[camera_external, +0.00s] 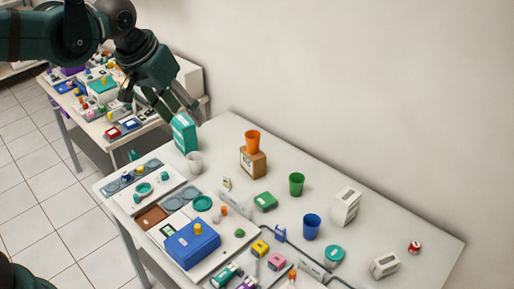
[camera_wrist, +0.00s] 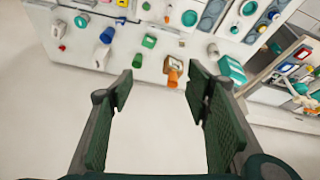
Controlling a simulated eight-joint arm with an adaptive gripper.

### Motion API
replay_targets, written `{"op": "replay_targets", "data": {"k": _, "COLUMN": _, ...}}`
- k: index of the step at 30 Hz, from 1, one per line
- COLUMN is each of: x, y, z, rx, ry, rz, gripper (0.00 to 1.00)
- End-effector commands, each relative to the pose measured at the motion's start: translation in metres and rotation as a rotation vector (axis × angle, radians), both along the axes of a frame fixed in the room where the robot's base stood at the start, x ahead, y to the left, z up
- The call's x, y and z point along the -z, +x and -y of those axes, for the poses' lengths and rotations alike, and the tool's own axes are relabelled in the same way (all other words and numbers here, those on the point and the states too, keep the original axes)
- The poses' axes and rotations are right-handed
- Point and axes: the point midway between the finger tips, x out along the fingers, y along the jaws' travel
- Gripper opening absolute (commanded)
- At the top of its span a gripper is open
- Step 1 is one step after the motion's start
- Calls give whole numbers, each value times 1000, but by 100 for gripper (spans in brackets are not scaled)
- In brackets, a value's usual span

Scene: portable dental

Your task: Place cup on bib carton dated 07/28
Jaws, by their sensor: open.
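An orange cup (camera_external: 253,140) stands on a brown carton (camera_external: 253,162) with a pale front label, near the table's back edge. The cup also shows in the wrist view (camera_wrist: 172,79), outside my fingers and beyond their tips. A green cup (camera_external: 296,184), a blue cup (camera_external: 312,227) and a white cup (camera_external: 194,162) stand on the table. A teal carton (camera_external: 184,133) stands at the table's far left end. No date is legible on any carton. My gripper (camera_external: 160,104) is open and empty, raised near the teal carton. Its two fingers are spread in the wrist view (camera_wrist: 162,88).
White boxes (camera_external: 346,205) (camera_external: 384,265) and a small red can (camera_external: 414,247) stand to the right. Trays with a blue box (camera_external: 192,244) and small items crowd the front. A second cluttered table (camera_external: 100,128) is behind. The back right tabletop has free room.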

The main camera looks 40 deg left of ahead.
Motion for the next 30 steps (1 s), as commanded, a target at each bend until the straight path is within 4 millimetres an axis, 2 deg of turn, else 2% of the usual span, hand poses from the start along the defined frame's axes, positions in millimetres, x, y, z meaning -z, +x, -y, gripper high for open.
{"op": "replay_targets", "data": {"k": 3, "x": 3, "y": -24, "z": 5, "rx": 28, "ry": 12, "rz": 24, "gripper": 48}}
{"op": "replay_targets", "data": {"k": 18, "x": 30, "y": -108, "z": 20, "rx": 146, "ry": 65, "rz": 127, "gripper": 48}}
{"op": "replay_targets", "data": {"k": 24, "x": 43, "y": -133, "z": 25, "rx": 185, "ry": 84, "rz": 161, "gripper": 48}}
{"op": "replay_targets", "data": {"k": 30, "x": 51, "y": -145, "z": 27, "rx": 205, "ry": 95, "rz": 179, "gripper": 48}}
